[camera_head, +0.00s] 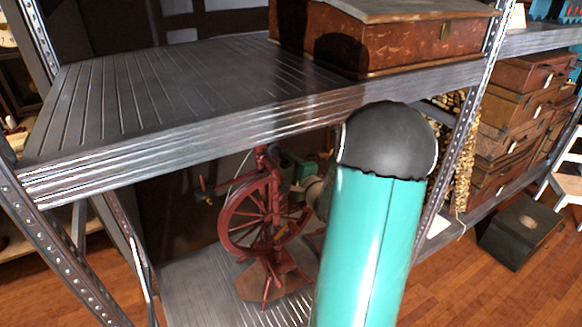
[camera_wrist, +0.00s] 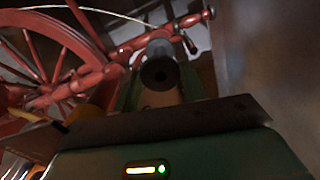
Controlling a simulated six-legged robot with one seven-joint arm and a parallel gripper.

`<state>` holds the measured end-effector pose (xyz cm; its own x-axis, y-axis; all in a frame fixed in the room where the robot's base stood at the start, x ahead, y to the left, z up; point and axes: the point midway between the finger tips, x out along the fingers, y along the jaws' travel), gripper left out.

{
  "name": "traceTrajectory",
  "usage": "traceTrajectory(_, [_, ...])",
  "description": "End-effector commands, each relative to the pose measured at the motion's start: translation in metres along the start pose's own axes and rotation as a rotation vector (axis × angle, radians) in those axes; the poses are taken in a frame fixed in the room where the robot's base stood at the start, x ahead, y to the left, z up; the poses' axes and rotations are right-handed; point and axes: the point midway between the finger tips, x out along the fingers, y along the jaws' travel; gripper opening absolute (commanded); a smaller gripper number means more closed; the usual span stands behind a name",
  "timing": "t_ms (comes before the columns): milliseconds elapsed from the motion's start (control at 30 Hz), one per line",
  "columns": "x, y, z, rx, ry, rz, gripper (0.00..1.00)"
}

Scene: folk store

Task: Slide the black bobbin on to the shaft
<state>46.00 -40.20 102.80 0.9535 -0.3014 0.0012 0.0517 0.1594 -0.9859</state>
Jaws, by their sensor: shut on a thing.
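The red spinning wheel (camera_wrist: 60,50) is close behind and to the left. In the head view the spinning wheel (camera_head: 258,215) stands on the lower shelf, and my gripper (camera_head: 296,165) is at its upper right, partly hidden by my arm. I cannot make out the shaft, nor whether the bobbin touches it.
The metal upper shelf (camera_head: 150,95) lies above the wheel and bears a brown wooden box (camera_head: 400,45). Shelf posts (camera_head: 465,130) stand at both sides. The lower shelf (camera_head: 195,285) is bare left of the wheel. Brown cases (camera_head: 515,115) and a dark box (camera_head: 520,232) are at right.

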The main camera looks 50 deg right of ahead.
Motion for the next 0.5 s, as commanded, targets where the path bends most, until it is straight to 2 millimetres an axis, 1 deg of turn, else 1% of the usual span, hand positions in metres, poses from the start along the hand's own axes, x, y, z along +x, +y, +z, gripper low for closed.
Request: traceTrajectory(500, [0.018,0.0,0.0,0.0,0.0,-0.001,0.29])
